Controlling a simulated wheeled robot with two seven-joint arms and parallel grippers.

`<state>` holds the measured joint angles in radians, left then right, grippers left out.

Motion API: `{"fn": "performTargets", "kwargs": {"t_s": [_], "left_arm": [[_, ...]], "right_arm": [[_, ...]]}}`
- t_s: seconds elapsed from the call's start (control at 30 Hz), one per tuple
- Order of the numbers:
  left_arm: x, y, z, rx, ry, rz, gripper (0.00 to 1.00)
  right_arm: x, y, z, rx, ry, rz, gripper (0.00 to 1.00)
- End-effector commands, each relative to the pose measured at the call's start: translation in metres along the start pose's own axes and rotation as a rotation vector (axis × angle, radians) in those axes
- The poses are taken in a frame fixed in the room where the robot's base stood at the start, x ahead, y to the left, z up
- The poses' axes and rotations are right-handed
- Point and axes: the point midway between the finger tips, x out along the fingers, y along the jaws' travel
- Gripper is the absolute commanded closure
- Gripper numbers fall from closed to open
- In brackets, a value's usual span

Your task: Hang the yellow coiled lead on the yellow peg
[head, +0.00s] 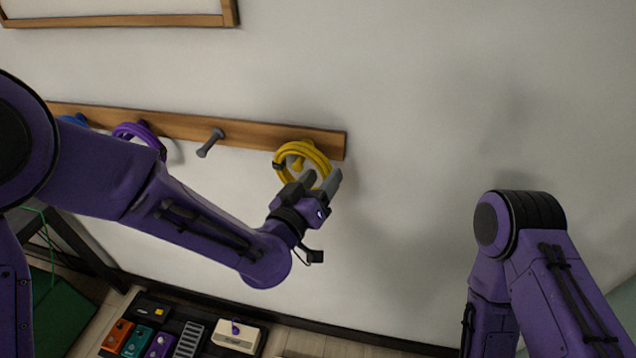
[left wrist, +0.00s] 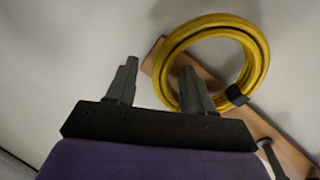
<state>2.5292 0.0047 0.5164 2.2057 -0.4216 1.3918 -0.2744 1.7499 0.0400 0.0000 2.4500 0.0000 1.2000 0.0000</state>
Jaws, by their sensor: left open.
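The yellow coiled lead (head: 279,158) is a ring with a dark strap, at the right end of the wooden rail. The yellow peg (head: 298,165) shows inside the ring, and the lead appears to hang around it. My left gripper (head: 321,178) is open, just below and right of the lead. In the left wrist view the lead (left wrist: 262,55) is at the upper right, and one finger of the left gripper (left wrist: 158,80) overlaps its lower left part. I cannot tell whether they touch. The peg is not visible there. My right gripper is out of view.
The wooden rail (head: 180,124) also carries a bare grey peg (head: 209,143), a purple coil (head: 130,130) and a blue coil (head: 74,119). A picture frame (head: 130,20) is above. A board of pedals (head: 178,335) lies below. The wall at right is bare.

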Motion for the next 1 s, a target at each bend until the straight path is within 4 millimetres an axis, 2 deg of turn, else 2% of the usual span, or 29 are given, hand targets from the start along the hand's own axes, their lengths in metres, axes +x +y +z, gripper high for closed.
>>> {"fn": "performTargets", "kwargs": {"t_s": [0.17,0.33,0.37,0.4,0.6,0.73,1.0], "left_arm": [[-0.026,0.0,0.001,0.002,-0.002,0.001,0.48],[-0.076,0.0,0.001,0.002,0.0,0.002,0.48],[-0.083,0.001,-0.001,0.002,-0.001,0.0,0.48],[-0.083,0.004,-0.01,0.007,-0.005,-0.004,0.48],[-0.097,0.003,-0.007,0.008,-0.003,-0.004,0.48],[-0.102,0.002,-0.004,0.003,-0.001,-0.001,0.48],[-0.105,0.0,0.0,0.0,0.001,0.0,0.48]], "right_arm": [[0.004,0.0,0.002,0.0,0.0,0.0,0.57],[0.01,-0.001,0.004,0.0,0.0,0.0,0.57],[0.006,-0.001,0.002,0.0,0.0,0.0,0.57],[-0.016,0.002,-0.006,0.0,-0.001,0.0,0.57],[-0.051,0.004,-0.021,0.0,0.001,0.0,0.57],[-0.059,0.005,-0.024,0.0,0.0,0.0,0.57],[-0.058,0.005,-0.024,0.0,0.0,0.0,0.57]]}}
